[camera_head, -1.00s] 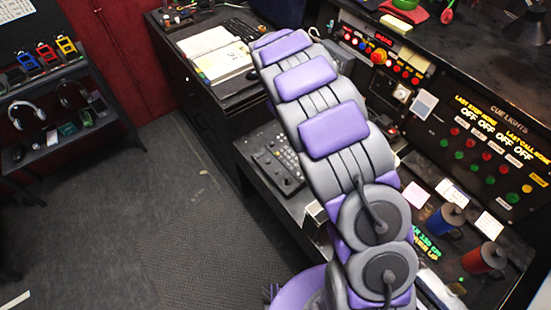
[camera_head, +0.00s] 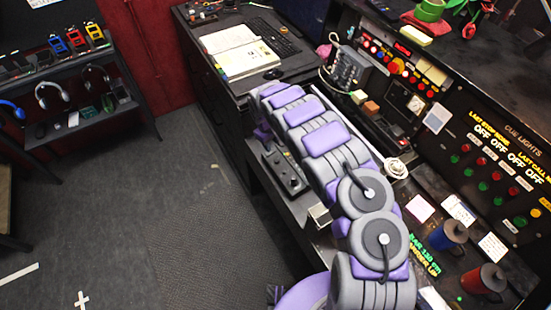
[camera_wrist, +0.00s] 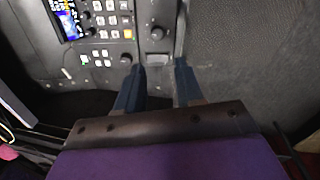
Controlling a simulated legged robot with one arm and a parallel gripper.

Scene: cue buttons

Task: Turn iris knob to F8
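A grey control panel (camera_wrist: 100,45) with a small lit screen, several buttons and dark round knobs fills the upper left of the wrist view. No F8 or iris label is readable, so I cannot tell which is the iris knob. The panel (camera_head: 283,172) also shows beside my arm in the head view. My gripper (camera_wrist: 160,66) is open, with its two dark fingers apart just below the large knob in the picture. My arm hides the gripper in the head view.
The cue lights board (camera_head: 510,160) stands on the right, with a blue mug (camera_head: 446,230) and a red mug (camera_head: 483,285) near it. A desk with an open book (camera_head: 235,50) is behind. A headset shelf (camera_head: 75,105) is at left. The grey floor (camera_head: 160,210) is largely clear.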

